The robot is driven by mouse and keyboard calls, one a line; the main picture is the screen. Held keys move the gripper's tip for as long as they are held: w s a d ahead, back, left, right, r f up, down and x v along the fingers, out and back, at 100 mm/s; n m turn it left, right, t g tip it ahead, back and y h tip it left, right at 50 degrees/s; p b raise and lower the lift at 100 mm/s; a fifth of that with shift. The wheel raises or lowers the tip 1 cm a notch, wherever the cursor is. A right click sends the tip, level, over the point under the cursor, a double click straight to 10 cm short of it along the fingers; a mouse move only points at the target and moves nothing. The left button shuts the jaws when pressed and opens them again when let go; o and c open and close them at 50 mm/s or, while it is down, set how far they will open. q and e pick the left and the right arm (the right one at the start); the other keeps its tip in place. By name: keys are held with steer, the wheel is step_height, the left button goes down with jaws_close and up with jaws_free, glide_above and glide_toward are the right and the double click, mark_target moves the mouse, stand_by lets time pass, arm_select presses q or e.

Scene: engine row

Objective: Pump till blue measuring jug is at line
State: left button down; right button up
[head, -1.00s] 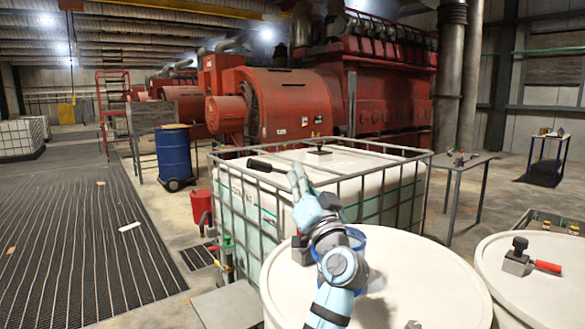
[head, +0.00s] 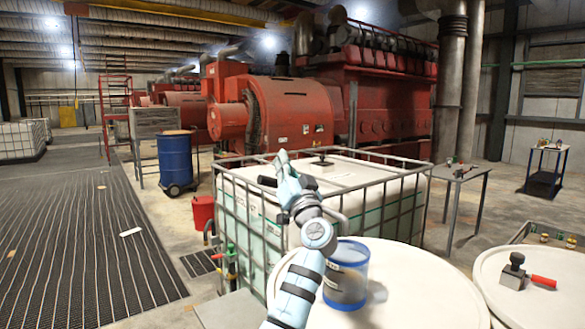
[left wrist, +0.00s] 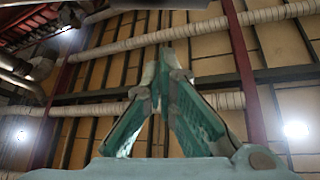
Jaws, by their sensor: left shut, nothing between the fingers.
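The blue measuring jug (head: 347,277) stands upright on the white round lid (head: 420,285). It is see-through with a blue rim; I cannot make out its line or its liquid level. A black handle (head: 267,181) shows just left of my left gripper, seemingly the pump's lever; most of the pump is hidden behind my left arm. My left gripper (head: 282,157) is shut and empty, pointing up, above and left of the jug. In the left wrist view its fingers (left wrist: 163,62) meet with only the ceiling behind them. My right gripper is not in view.
A caged white tank (head: 395,208) stands behind the lid. A second white lid (head: 555,305) at right carries a clamp-like tool with a red handle (head: 543,281). A blue drum (head: 175,160) and red bucket (head: 202,212) stand at left.

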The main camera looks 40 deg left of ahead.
arm_select(q)
steer(key=f, duration=0.3)
steer(key=shift+s+a+f, duration=0.1)
steer(key=shift+s+a, duration=0.1)
steer(key=shift+a, duration=0.15)
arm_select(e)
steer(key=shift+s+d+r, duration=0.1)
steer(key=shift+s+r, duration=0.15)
